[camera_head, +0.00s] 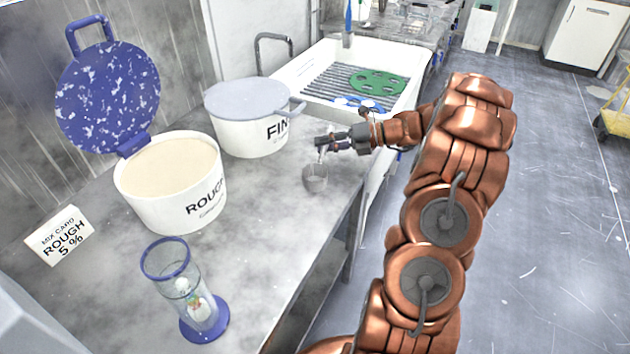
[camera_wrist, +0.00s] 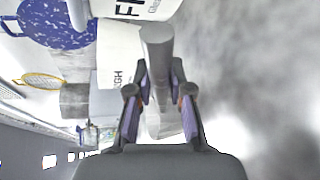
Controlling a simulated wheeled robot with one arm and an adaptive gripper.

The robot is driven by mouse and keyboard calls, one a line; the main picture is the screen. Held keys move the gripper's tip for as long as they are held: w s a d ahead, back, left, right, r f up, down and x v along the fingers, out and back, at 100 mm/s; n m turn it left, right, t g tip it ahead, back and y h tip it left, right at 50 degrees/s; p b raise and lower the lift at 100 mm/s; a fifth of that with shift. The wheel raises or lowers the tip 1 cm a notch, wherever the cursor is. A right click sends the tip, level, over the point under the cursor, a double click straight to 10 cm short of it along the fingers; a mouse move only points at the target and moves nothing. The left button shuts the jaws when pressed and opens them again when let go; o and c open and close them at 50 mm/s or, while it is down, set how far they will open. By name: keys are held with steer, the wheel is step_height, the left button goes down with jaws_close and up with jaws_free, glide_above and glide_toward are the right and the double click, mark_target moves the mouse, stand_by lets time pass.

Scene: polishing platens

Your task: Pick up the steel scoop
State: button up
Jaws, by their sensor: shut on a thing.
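The steel scoop (camera_head: 315,179) is a small grey metal cup with a handle, near the right edge of the grey bench in the head view. My gripper (camera_head: 322,143) is above it, at the top of its handle. In the wrist view my gripper (camera_wrist: 160,95) has its two fingers on either side of the grey scoop (camera_wrist: 157,45), and it is shut on it. I cannot tell whether the scoop's cup touches the bench top.
A white ROUGH tub (camera_head: 170,205) with its blue speckled lid (camera_head: 108,90) raised holds pale powder. A lidded FINE tub (camera_head: 245,130) stands behind the scoop.

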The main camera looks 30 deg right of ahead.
jaws_close()
steer(key=shift+r, duration=0.6)
steer(key=shift+s+d+r, duration=0.1)
steer(key=shift+s+r, duration=0.15)
steer(key=shift+r, duration=0.35)
steer(key=shift+s+r, duration=0.2)
steer(key=shift+r, duration=0.4)
steer(key=s+r+b, duration=0.1)
steer(key=s+b, duration=0.1)
steer(key=s, duration=1.3)
steer(key=shift+d+r, duration=0.2)
steer(key=shift+d, duration=0.2)
steer(key=shift+a, duration=0.1)
